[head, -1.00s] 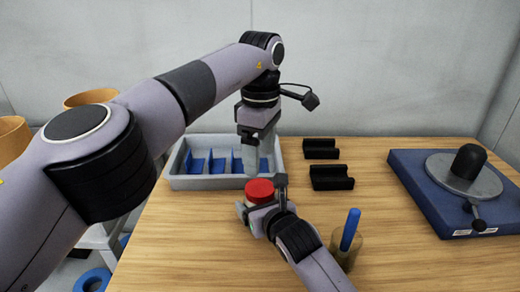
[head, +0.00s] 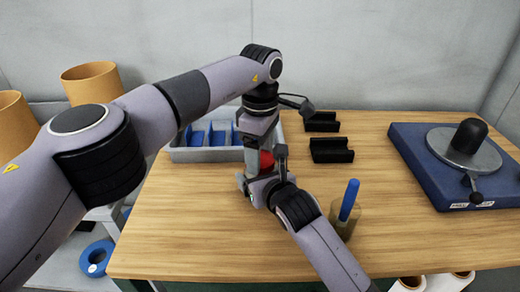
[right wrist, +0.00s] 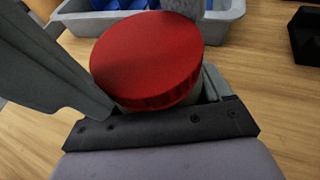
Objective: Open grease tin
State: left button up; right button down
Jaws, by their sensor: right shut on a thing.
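The grease tin has a round red lid (head: 267,160), and its body is mostly hidden. My right gripper (head: 262,186) is shut on the tin and holds it upright above the table. In the right wrist view the red lid (right wrist: 150,58) fills the middle, with a grey finger at the left and part of the tin's pale side below the lid. My left gripper (head: 256,150) points down from above and partly covers the lid in the head view. A grey tip at the top of the right wrist view seems to be its finger. I cannot tell whether it touches the lid.
A grey bin (head: 192,154) with blue dividers stands behind the grippers. Two black holders (head: 331,150) are to its right. A cup (head: 346,222) with a blue stick stands at the front right. A blue base with a round plate (head: 440,160) is at the far right.

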pick_arm(q)
jog(key=shift+c, duration=1.4)
pick_arm(e)
jog(key=shift+f, duration=0.1)
pick_arm(q)
jog(key=shift+n, duration=1.6)
jog(key=o, duration=1.2)
jog(key=shift+c, duration=0.2)
notch_tip(320, 180, up, 4)
jog(key=shift+f, duration=0.15)
jog(key=shift+r, duration=0.6)
jog(key=shift+c, duration=1.3)
jog(key=shift+r+n, duration=0.6)
jog(key=shift+r, duration=0.95)
jog(key=shift+f, duration=3.85)
